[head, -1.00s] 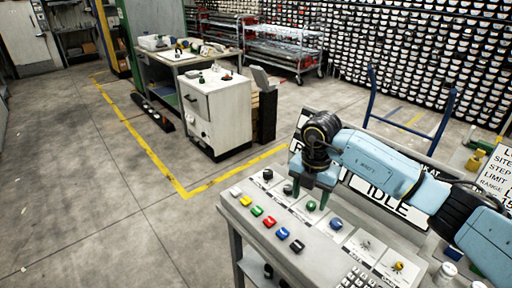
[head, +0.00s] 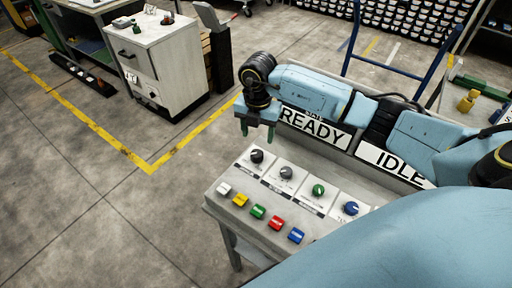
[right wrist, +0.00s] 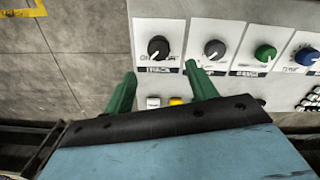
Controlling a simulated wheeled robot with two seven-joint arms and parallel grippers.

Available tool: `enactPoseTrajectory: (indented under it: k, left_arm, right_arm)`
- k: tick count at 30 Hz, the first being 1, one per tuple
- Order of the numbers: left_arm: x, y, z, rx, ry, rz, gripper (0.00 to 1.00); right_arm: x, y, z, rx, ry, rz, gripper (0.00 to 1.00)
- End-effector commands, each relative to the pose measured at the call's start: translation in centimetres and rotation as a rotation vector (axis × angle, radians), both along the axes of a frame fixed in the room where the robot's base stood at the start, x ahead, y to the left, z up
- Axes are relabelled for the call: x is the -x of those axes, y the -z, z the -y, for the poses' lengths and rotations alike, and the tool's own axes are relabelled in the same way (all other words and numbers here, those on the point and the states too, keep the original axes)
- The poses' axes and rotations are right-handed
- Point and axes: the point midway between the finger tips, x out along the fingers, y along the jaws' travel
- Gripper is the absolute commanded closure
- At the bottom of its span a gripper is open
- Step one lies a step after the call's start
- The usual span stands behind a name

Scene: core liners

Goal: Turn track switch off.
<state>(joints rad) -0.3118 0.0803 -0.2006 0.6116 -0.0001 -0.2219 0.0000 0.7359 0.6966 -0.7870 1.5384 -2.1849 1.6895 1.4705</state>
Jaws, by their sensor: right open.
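The track switch is a black rotary knob with a white pointer mark on a white plate, at the left end of the knob row in the head view (head: 257,156). In the right wrist view the knob (right wrist: 158,48) has a label below it that seems to read TRACK. Its pointer slants toward lower left there. My right gripper (head: 257,134) is open and empty, pointing down above the panel's left end. In the right wrist view its green fingertips (right wrist: 160,72) lie either side of the label, apart from the knob. My left gripper is not in view.
Grey (head: 287,172), green (head: 318,190) and blue (head: 351,208) knobs continue the row. Several coloured buttons, among them a yellow one (head: 240,200), line the panel's front edge. READY (head: 312,127) and IDLE (head: 399,166) signs stand behind. Floor left of the panel is clear.

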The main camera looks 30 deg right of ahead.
Motion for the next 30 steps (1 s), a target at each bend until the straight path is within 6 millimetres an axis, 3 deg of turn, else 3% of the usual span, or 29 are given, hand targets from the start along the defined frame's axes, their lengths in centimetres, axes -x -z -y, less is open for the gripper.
enactPoseTrajectory:
  k: [6, 12, 25, 30]
  left_arm:
    - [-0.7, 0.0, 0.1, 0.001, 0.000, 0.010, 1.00]
    - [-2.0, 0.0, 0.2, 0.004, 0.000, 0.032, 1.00]
    - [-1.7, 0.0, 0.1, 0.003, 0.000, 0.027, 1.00]
    - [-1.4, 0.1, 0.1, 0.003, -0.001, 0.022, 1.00]
  right_arm:
    - [0.1, 4.7, 0.0, 0.000, 0.001, -0.003, 0.43]
    - [0.0, 7.3, 0.0, 0.001, 0.000, -0.001, 0.43]
    - [0.0, 8.1, 0.0, 0.001, 0.000, 0.001, 0.44]
    - [0.0, 8.1, 0.0, 0.001, 0.000, 0.001, 0.67]
